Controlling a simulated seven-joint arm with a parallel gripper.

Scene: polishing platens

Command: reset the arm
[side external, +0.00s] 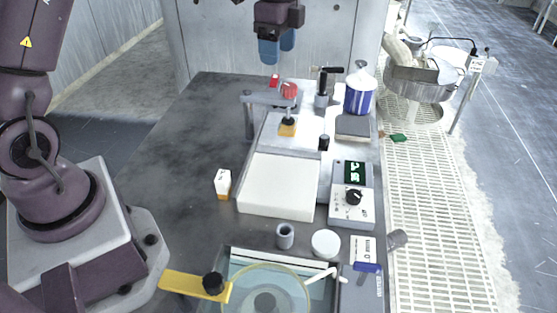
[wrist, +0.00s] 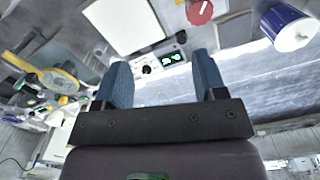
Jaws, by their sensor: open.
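My gripper (side external: 277,50) is high above the far end of the grey bench in the side external view, its two blue fingers pointing down. In the wrist view my gripper (wrist: 163,82) shows its fingers spread apart, with nothing between them. It is open and empty, clear of every object on the bench.
The bench (side external: 185,130) holds a white slab (side external: 280,185), a control box with a green display (side external: 351,200), a blue-and-white canister (side external: 360,95), a red knob (side external: 289,90) and a small white-and-orange box (side external: 223,183). A round basin (side external: 302,285) is at the front. The bench's left part is bare.

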